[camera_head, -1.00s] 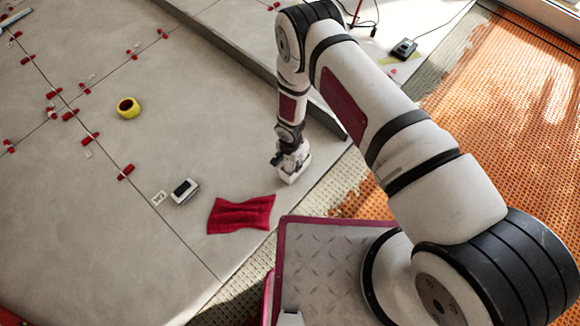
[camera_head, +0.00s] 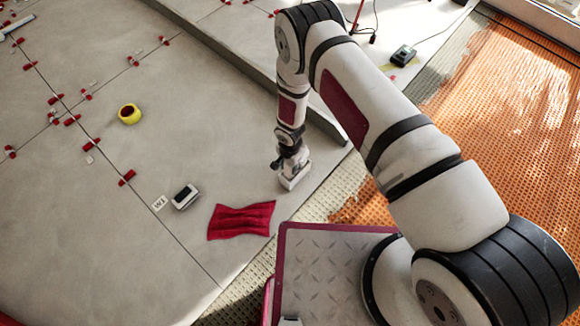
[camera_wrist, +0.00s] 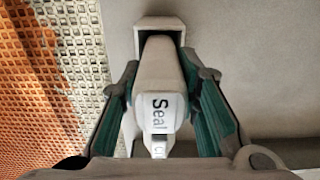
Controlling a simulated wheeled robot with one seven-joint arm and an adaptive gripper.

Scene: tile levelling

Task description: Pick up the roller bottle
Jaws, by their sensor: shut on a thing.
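The roller bottle (camera_wrist: 160,108) is white, with dark lettering reading "Seal", and sits between my fingers in the wrist view. My gripper (camera_wrist: 158,78) is shut on it, with a green-padded finger on each side. A pale rectangular frame (camera_wrist: 159,22) with a dark inside shows at the bottle's far end. In the head view my gripper (camera_head: 290,163) is low over the grey tiles, at a small white box-like shape (camera_head: 294,180) near the tile edge. The bottle cannot be told apart from the gripper there. I cannot tell whether it is clear of the floor.
A red cloth (camera_head: 241,220) and a small black-and-white device (camera_head: 185,196) lie left of my gripper. A yellow tape roll (camera_head: 130,114) and several red clips lie farther left. A raised slab edge (camera_head: 230,62) runs behind. Orange matting (camera_head: 500,110) lies right.

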